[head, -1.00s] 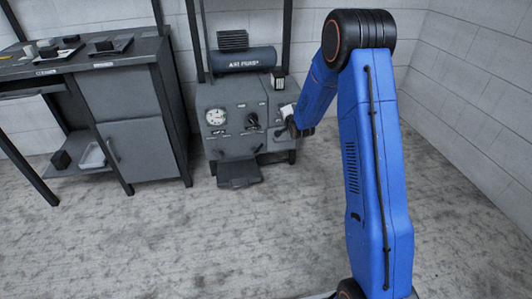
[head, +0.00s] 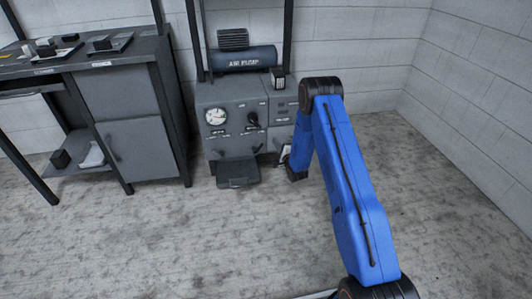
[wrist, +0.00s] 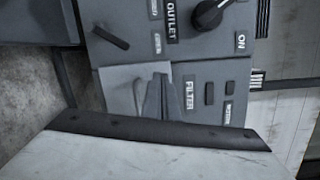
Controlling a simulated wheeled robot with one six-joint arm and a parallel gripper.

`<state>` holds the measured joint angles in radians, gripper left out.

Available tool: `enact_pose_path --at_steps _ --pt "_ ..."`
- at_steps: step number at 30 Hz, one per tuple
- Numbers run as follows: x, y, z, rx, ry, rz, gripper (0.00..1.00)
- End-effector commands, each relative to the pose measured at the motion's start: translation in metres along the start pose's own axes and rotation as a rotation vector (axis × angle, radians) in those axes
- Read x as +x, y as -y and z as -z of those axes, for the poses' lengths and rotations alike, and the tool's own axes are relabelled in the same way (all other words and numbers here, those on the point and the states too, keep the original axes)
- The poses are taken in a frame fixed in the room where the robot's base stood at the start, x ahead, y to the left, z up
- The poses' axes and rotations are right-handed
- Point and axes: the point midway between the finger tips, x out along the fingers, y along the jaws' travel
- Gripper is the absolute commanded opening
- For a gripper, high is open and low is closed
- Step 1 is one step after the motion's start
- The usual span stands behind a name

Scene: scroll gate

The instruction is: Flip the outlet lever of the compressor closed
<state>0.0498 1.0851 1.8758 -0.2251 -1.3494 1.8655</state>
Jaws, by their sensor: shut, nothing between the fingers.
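The compressor (head: 235,95) is a grey cabinet with a dark tank marked AIR PUMP on top. A short dark lever (wrist: 111,37) sits beside the OUTLET label (wrist: 172,18) in the wrist view, slanted across the panel; small labels beside it are hard to read. A small dark lever also shows low on the front in the head view (head: 258,149). My gripper (wrist: 157,82) is shut and empty, in front of the panel near the FILTER label, apart from the lever in the picture. In the head view my arm mostly hides the gripper.
A black round knob (wrist: 210,14) and an ON label are near the lever. A gauge (head: 216,116) is on the panel's left, and a dark pedal-like plate (head: 238,174) juts out below. A grey workbench (head: 130,110) stands left. The floor at right is clear.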

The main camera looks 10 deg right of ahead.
Motion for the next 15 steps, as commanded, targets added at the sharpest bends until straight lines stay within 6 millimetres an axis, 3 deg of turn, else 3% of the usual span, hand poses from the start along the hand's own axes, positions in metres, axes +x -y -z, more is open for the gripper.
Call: enact_pose_path --at_steps 3,15 --pt "-0.005 -0.031 0.006 0.064 0.016 0.028 0.00" --pt "-0.033 -0.114 0.019 0.276 0.082 0.125 0.00"
